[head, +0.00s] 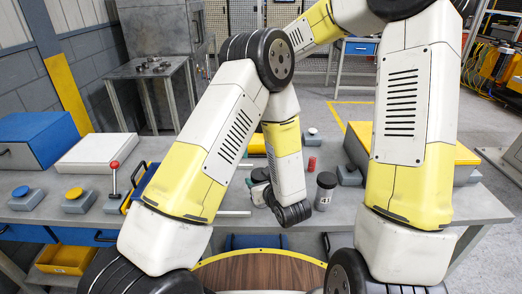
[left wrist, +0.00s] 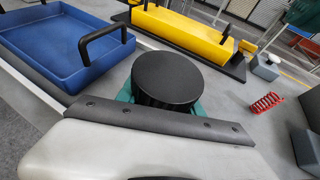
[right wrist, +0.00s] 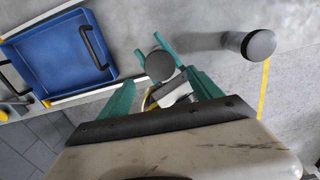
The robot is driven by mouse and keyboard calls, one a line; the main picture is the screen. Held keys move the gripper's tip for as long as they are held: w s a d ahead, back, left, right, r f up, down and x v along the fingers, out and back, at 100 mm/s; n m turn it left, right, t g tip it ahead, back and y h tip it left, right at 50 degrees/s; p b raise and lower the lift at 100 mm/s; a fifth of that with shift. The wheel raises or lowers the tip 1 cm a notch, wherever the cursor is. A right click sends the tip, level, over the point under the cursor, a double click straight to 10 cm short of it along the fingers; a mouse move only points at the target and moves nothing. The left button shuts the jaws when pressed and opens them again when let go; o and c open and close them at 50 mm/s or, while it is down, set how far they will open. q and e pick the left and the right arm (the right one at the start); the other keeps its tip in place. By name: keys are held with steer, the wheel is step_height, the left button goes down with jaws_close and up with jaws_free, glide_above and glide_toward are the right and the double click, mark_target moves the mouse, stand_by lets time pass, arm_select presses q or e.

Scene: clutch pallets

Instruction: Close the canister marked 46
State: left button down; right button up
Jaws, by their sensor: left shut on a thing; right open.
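A canister with a flat dark round top (left wrist: 168,76) stands between the teal fingers of my left gripper (left wrist: 163,97), which is shut on it. The same dark top shows in the right wrist view (right wrist: 160,65). Whether its lid is seated cannot be told, and its marking is hidden. My right gripper (right wrist: 164,80) is open, its teal fingers apart on either side of the dark top in that view, without clear contact. A second dark-topped canister (head: 325,190) with a white number label, too small to read surely, stands upright to the right; it also shows in the right wrist view (right wrist: 250,45).
A blue tray (left wrist: 60,52) with black handles lies left of the held canister.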

steer(key=n, duration=0.5)
steer(key=shift+f, duration=0.1)
steer(key=shift+f, duration=3.9)
steer(key=c, duration=1.2)
steer(key=o, duration=1.3)
steer(key=shift+r, duration=0.1)
steer(key=shift+r, duration=2.15)
